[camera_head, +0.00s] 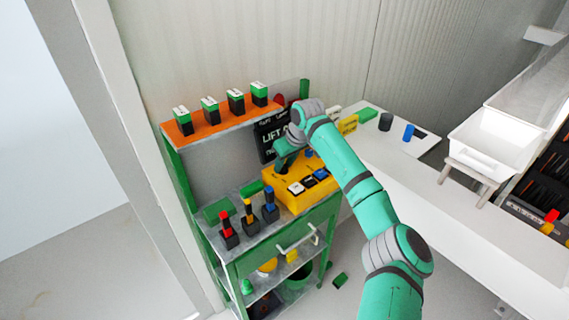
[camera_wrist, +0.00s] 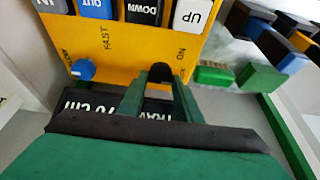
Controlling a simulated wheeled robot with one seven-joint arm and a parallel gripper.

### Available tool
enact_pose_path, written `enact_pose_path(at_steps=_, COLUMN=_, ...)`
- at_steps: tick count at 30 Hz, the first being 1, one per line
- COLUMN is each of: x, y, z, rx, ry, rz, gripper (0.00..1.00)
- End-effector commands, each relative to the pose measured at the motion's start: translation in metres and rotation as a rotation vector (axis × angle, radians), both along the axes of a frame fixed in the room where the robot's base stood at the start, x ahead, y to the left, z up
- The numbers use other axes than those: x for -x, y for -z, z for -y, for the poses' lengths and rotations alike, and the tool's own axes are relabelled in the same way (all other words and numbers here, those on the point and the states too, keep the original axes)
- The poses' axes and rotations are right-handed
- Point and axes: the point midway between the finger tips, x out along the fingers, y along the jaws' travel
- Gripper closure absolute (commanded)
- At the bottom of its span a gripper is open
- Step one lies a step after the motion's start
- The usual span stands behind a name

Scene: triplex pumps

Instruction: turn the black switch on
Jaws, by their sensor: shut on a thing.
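The yellow control box (camera_head: 292,203) stands on the green cart's top, and its face fills the upper wrist view (camera_wrist: 125,55). The black switch (camera_wrist: 161,71) is a small dark knob near the box's lower edge, below and left of the "ON" label. My gripper (camera_wrist: 160,77) is shut on the black switch, with one green finger on each side of it. Which way the switch is set cannot be told. In the head view my gripper (camera_head: 284,158) reaches down to the box's far left part, and it hides the switch there.
A blue knob (camera_wrist: 83,69) beside "FAST" and a row of buttons (camera_wrist: 143,11) are close by. Small red, yellow and blue switches (camera_head: 248,213) stand on the cart. An orange shelf (camera_head: 222,127) rises behind, and a black "LIFT" sign (camera_head: 268,137) stands near my wrist.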

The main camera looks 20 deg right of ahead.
Motion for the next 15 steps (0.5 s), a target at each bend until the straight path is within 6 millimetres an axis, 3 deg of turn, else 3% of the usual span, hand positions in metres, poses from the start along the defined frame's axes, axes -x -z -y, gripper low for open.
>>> enact_pose_path(at_steps=8, x=-0.0009, y=-0.0005, z=0.0021, rx=-0.001, ry=-0.066, rz=0.003, gripper=0.91)
enact_pose_path(at_steps=15, x=-0.002, y=-0.0003, z=0.0026, rx=-0.003, ry=-0.237, rz=0.003, gripper=0.91)
